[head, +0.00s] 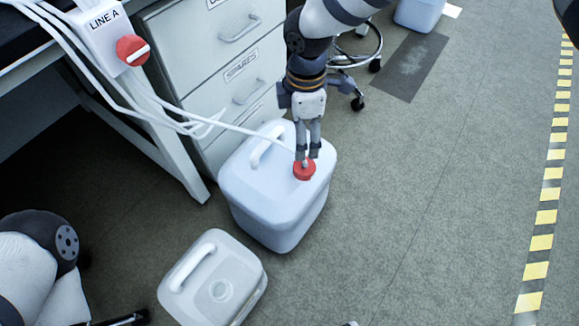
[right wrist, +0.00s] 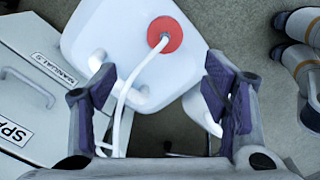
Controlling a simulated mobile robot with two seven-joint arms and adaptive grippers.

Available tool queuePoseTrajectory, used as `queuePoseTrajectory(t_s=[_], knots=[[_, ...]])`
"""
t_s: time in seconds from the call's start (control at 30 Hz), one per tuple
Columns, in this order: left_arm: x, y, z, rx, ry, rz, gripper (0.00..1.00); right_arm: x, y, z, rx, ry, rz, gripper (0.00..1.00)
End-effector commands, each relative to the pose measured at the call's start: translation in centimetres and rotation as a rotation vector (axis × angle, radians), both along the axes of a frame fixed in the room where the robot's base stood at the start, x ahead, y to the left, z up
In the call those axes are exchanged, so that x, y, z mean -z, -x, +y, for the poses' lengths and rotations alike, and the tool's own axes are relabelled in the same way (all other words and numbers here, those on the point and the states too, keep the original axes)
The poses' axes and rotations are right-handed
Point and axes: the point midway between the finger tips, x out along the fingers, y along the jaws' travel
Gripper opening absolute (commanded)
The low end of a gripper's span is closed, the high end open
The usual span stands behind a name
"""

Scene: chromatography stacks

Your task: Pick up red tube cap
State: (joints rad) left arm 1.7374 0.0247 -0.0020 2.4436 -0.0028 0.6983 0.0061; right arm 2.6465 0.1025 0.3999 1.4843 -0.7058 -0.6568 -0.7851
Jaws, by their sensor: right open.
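The red tube cap (head: 304,171) sits on top of a large pale canister (head: 262,205), near its right corner, with a white tube running into it. In the right wrist view the round red cap (right wrist: 165,34) lies beyond the fingertips, with the tube hanging across the space between them. My right gripper (head: 308,157) points down at the cap in the head view, its fingertips just over it; whether they touch cannot be told. The right gripper (right wrist: 158,75) is open, with no cap between its pads. My left gripper does not show clearly; only part of that arm is at lower left.
A smaller pale canister (head: 213,282) stands in front. Drawers (head: 225,70) are behind the large canister. A box labelled LINE A (head: 105,28) with a red knob (head: 132,50) and white tubes is at upper left. The floor (head: 420,210) to the right is clear.

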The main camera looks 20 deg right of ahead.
Motion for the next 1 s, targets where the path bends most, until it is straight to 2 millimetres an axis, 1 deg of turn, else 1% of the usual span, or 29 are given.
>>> queuePoseTrajectory(t_s=[0.07,0.2,0.3,0.37,0.43,0.6,0.67,0.8,0.83,0.87,0.9,0.97,1.0], knots=[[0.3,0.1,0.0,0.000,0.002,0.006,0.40,1.4,0.2,0.0,0.001,0.000,0.005,0.69],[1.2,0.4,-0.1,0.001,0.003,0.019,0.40,4.8,0.3,0.0,0.002,0.000,0.008,0.69],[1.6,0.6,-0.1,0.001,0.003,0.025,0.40,6.5,0.3,-0.1,0.004,-0.001,0.007,0.69],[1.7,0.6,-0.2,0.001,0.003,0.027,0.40,7.1,0.3,-0.1,0.003,-0.001,0.005,0.69],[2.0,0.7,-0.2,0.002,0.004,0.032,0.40,8.1,0.5,-0.3,0.004,-0.001,0.007,0.69],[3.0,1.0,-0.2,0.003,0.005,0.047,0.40,11.5,0.7,-0.5,0.005,-0.001,0.007,0.69],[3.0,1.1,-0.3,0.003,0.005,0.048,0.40,11.7,0.6,-0.5,0.005,0.000,0.004,0.69],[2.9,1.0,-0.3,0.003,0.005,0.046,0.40,11.4,0.5,-0.5,0.005,-0.001,0.002,0.69],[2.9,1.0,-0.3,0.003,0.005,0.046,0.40,11.4,0.5,-0.5,0.005,-0.001,0.002,0.67],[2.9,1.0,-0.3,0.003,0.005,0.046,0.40,11.4,0.5,-0.5,0.005,-0.001,0.002,0.60],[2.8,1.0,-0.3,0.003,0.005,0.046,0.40,11.4,0.5,-0.5,0.005,-0.001,0.002,0.51],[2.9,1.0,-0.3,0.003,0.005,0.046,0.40,11.4,0.5,-0.5,0.005,-0.001,0.002,0.37],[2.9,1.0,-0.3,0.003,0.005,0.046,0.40,11.4,0.6,-0.5,0.005,-0.001,0.002,0.28]])
